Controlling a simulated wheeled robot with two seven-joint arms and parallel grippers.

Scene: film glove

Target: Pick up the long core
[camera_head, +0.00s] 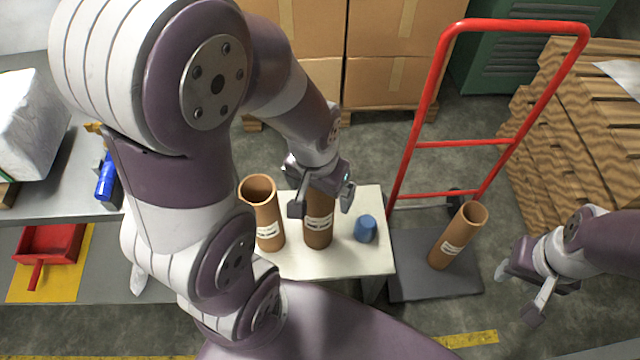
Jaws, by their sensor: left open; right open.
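Three brown cardboard cores with white labels stand upright. One core (266,225) stands at the left of a small white table (374,262). A second core (318,232) stands beside it, and my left gripper (322,203) is over its upper part, with open fingers on either side. Its top is hidden by the gripper, and I cannot tell whether the fingers touch it. A third core (450,243) stands on the hand truck's dark plate. I cannot tell for sure which core is longest. My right gripper (517,293) is open and empty, to the right of the third core.
A blue cup-like object (365,229) stands on the white table, right of the second core. A red hand truck (463,144) rises behind. Cardboard boxes (390,80) are stacked at the back, and stacked wooden pallets (566,130) stand at right. A grey bench (78,183) is at left.

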